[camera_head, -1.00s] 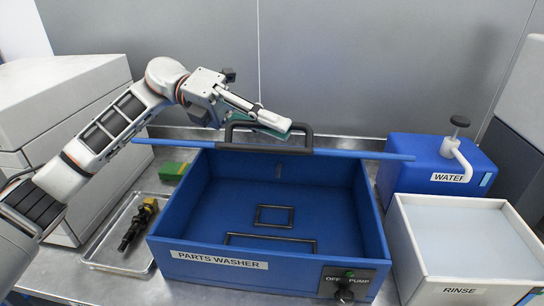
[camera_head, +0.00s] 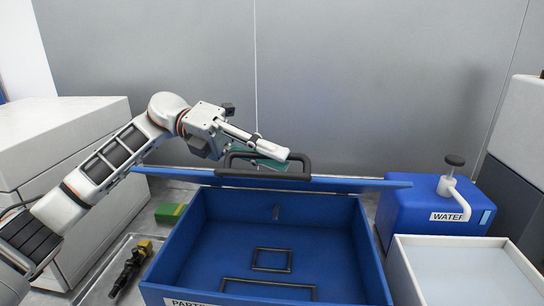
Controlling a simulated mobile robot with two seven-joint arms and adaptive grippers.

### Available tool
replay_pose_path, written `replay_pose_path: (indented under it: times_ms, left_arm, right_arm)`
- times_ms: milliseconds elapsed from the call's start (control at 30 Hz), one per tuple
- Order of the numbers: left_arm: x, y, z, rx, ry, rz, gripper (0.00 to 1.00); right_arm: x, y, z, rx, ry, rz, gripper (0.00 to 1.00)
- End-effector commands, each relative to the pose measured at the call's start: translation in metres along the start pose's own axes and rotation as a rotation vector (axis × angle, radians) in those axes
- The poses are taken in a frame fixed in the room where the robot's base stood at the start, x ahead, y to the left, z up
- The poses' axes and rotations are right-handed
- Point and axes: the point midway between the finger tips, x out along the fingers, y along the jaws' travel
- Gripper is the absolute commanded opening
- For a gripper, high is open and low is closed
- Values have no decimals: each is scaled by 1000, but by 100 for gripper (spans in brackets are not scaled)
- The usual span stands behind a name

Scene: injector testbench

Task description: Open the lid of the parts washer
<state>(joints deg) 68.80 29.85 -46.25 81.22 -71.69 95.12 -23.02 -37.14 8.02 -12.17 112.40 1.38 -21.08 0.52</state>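The blue parts washer (camera_head: 360,245) is an open box in the lower middle, with two dark rectangular frames on its floor. Its blue lid (camera_head: 345,184) is up at the box's back edge, seen almost edge-on as a thin, wide strip. The black lid handle (camera_head: 306,166) stands on it. My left gripper (camera_head: 276,156) reaches in from the left with its teal-padded fingers close together at the handle. It appears shut on it; one finger is largely hidden. My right gripper is not in view.
A blue water container (camera_head: 410,205) with a black-topped pump and a white rinse bin (camera_head: 399,262) stand at right. At left are a metal tray (camera_head: 100,290) with a dark and yellow part (camera_head: 131,268), a green block (camera_head: 170,212) and a grey cabinet (camera_head: 75,120).

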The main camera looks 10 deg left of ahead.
Motion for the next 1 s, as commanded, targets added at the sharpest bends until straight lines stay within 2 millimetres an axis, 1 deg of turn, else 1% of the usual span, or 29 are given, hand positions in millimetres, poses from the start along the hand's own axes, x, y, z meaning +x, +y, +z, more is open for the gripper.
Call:
replay_pose_path:
  times_ms: [67,167,267,400,600,700,833,1000]
  left_arm:
    - [-2,0,0,0,0,1,16]
    - [-9,0,0,-1,-1,2,16]
    - [-25,0,0,-2,-3,2,16]
    - [-54,0,1,-2,-5,2,16]
    - [-92,0,1,-1,-3,2,16]
    - [-105,0,1,-2,-2,2,16]
    - [-116,0,0,0,-1,1,16]
    - [-120,0,0,0,0,0,16]
  right_arm:
    - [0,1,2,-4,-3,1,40]
    - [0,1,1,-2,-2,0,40]
    - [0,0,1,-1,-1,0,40]
    - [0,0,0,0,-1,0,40]
    - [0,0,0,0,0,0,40]
    - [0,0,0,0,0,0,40]
    - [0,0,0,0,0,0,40]
    - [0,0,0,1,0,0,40]
